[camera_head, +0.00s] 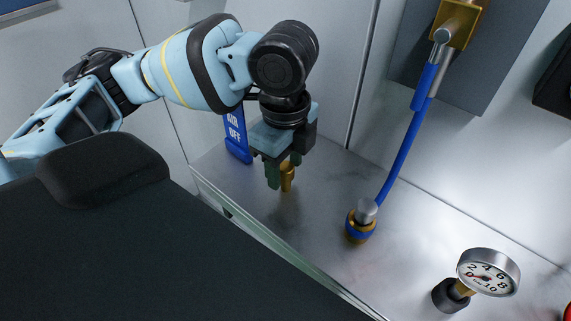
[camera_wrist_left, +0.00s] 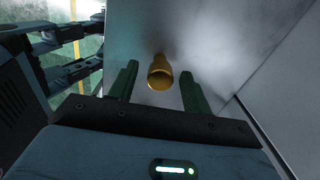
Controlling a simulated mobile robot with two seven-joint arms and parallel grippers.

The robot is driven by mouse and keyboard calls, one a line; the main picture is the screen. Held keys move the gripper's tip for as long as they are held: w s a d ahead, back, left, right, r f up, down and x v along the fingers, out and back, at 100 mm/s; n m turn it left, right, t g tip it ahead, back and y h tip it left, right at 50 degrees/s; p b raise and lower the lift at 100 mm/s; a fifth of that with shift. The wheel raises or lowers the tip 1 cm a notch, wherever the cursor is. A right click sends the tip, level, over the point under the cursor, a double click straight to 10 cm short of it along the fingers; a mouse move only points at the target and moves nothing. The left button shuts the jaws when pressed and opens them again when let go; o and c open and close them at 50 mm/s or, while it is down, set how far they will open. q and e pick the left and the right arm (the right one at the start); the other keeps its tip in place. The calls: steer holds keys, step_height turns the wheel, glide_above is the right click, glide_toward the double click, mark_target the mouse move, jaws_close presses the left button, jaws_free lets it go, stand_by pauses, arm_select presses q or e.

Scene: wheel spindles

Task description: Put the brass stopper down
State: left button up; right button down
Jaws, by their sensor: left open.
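The brass stopper (camera_head: 287,178) is a small gold-coloured cylinder at the metal shelf (camera_head: 300,215), upright and partly hidden by the fingers in the head view. In the left wrist view the stopper (camera_wrist_left: 160,76) sits between the two green fingers, with a gap on each side. My left gripper (camera_head: 281,181) points down around it and is open, not clamped on it. Whether the stopper's lower end touches the shelf is hard to tell. My right gripper is in neither view.
A blue "AIR OFF" sign (camera_head: 236,135) stands close behind the gripper. To the right are a blue hose (camera_head: 402,150) with a brass fitting (camera_head: 360,226) and a pressure gauge (camera_head: 488,272). The shelf's front edge (camera_head: 270,243) runs diagonally; bare metal lies between gripper and fitting.

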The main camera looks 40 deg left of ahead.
mark_target(286, 166)
arm_select(q)
step_height(286, 166, up, 12)
steer(key=p, duration=0.1)
steer(key=shift+f+p, duration=0.2)
steer(key=shift+p, duration=0.2)
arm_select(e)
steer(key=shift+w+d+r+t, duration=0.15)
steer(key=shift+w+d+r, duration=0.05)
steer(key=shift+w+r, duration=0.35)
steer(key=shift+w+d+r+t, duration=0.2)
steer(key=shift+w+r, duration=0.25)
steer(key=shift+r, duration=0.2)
arm_select(q)
steer(key=shift+f, duration=0.1)
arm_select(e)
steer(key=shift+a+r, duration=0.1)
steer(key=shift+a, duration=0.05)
